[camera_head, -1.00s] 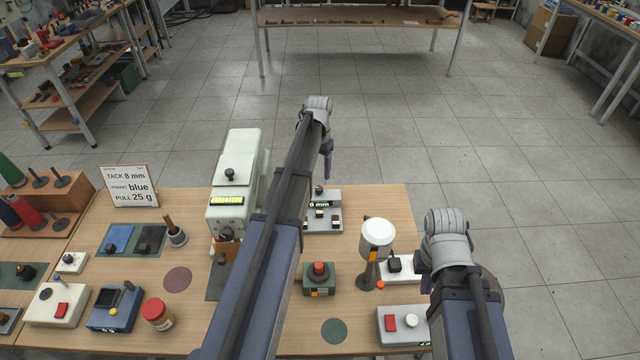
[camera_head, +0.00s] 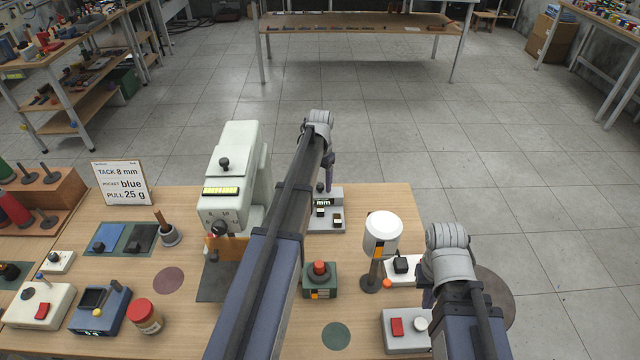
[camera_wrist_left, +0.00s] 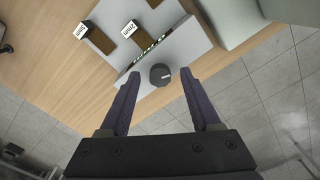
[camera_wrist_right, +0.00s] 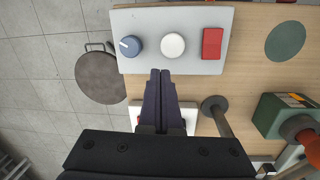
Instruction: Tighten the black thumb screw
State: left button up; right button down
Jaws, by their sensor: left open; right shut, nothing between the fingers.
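A small black thumb screw (camera_wrist_left: 160,74) with a pale mark on its face stands at the back of a grey gauge block (camera_wrist_left: 172,43) with a small display. The same block (camera_head: 333,222) and screw (camera_head: 320,187) show beyond my left arm in the head view. My left gripper (camera_wrist_left: 160,80) is open, with one finger on each side of the screw in the left wrist view; contact cannot be told. Another black knob (camera_head: 224,163) tops the pale machine (camera_head: 240,150).
A white lamp-like post (camera_head: 382,232) and a green box with a red button (camera_head: 319,268) stand between my arms. A sign (camera_head: 122,183), a blue device (camera_head: 97,308) and a jar (camera_head: 145,316) are at left. Open floor lies beyond the table.

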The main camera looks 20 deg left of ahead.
pick_arm(q)
grip_shut()
dwell(0.3)
jog(key=shift+m, duration=0.3)
jog(key=m, duration=0.9)
jog(key=shift+m, duration=2.1)
grip_release()
